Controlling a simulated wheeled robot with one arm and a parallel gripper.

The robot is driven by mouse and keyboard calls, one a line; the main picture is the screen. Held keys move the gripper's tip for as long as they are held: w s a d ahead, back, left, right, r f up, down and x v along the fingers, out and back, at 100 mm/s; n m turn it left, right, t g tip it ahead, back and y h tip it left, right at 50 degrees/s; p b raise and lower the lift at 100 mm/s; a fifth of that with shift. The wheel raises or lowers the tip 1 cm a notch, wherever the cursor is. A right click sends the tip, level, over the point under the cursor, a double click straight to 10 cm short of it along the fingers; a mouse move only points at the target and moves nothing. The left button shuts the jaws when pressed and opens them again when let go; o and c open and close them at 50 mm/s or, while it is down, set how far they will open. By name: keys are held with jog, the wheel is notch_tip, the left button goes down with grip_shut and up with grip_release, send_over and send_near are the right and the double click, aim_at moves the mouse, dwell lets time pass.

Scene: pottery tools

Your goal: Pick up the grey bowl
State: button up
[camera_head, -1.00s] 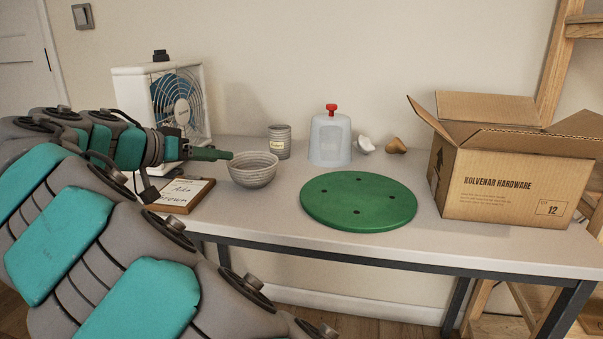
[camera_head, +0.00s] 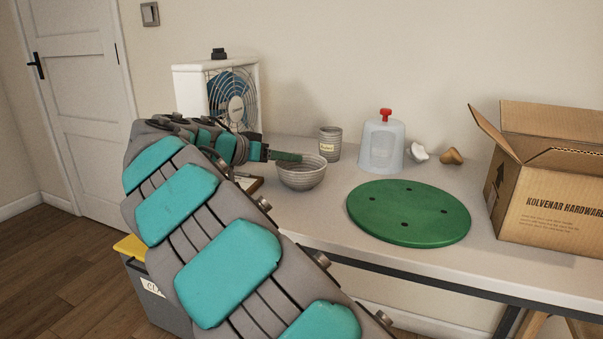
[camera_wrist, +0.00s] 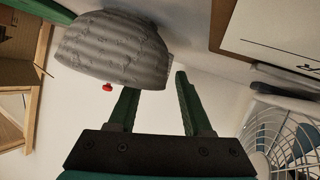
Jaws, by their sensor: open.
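The grey bowl (camera_head: 302,176), ribbed and upright, stands on the table left of the green disc. My gripper (camera_head: 287,157) reaches in from the left, with its green fingers at the bowl's rim, overlapping its left half in the head view. In the wrist view, which is roughly upside down, the bowl (camera_wrist: 115,50) fills the upper left. There my gripper (camera_wrist: 156,82) is open with a gap between the fingers. The left finger's tip meets the bowl's rim edge and seems partly hidden by it; the right finger is clear beside the bowl. Nothing is held.
A labelled grey cup (camera_head: 330,144) stands close behind the bowl. A clear container with a red knob (camera_head: 381,145), a green disc (camera_head: 408,213) and a cardboard box (camera_head: 548,190) are to the right. A fan (camera_head: 218,96) stands behind my arm; a framed sign (camera_head: 253,184) lies left of the bowl.

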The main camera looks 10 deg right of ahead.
grip_shut()
dwell(0.3)
dwell(1.1)
